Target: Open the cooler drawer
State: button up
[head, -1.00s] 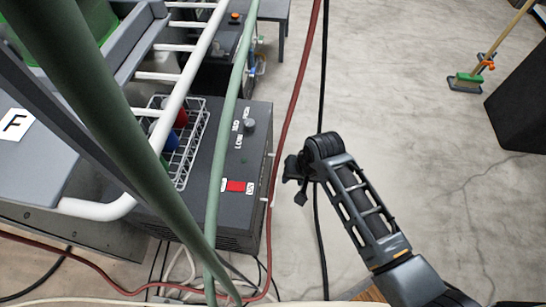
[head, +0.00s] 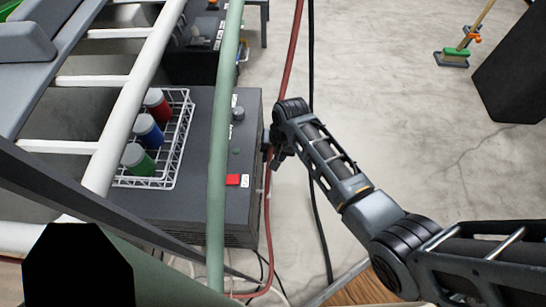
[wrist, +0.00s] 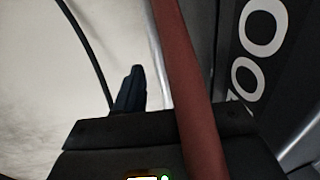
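The cooler drawer cannot be clearly made out. A dark grey box (head: 200,207) with a red switch and a knob on top stands left of my gripper (head: 275,150); I cannot tell whether it is the cooler. My gripper is close to the box's right side, by the red hose (head: 267,230). In the wrist view a dark panel (wrist: 285,85) with large white letters, two round Os among them, stands at the right. One dark finger (wrist: 130,90) shows there. The red hose (wrist: 183,75) crosses the view and hides where a second finger could be. No handle shows.
A white wire basket (head: 180,150) with red, blue and green bottles sits on the box. White rails (head: 132,105) stand at the left. A black cable (head: 312,120) hangs right of the box.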

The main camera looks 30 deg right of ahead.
jog(key=shift+f, duration=0.1)
jog(key=shift+c, duration=0.5)
grip_shut()
